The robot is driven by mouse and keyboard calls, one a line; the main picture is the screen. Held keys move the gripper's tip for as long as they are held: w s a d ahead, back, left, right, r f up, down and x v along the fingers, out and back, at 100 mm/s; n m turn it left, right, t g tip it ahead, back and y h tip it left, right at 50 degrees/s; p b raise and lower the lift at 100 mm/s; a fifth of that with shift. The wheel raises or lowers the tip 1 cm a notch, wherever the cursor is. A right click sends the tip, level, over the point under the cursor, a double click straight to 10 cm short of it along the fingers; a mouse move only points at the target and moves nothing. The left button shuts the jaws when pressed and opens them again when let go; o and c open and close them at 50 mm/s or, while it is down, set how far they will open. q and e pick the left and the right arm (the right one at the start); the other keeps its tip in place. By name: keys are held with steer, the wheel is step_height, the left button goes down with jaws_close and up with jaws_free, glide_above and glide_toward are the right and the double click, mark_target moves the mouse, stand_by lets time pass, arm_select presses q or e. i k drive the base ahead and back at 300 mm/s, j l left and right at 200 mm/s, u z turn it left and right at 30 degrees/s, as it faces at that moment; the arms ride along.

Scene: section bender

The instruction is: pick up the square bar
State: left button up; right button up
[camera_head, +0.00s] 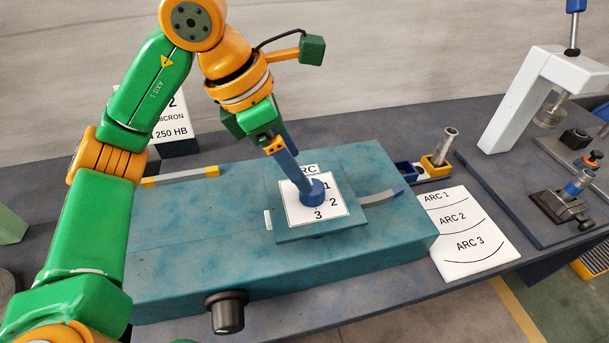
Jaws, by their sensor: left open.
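A straight grey bar (180,177) with yellow ends lies along the back left of the teal bender (200,240). A short curved grey strip (375,197) with a blue end shows at the bender's right. I cannot tell for sure which piece is the square bar. My left gripper (274,146) is open, pointing down at the top of a tilted blue lever (293,172). My right gripper is not in view.
A blue and yellow holder (436,166) with an upright metal cylinder (446,145) stands right of the bender. A white ARC card (465,235) lies in front of it. A white press (520,100) and a small vise (565,205) stand far right. A black knob (227,312) sticks out in front.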

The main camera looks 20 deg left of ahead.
mark_target(378, 199)
steer(key=k, duration=1.5)
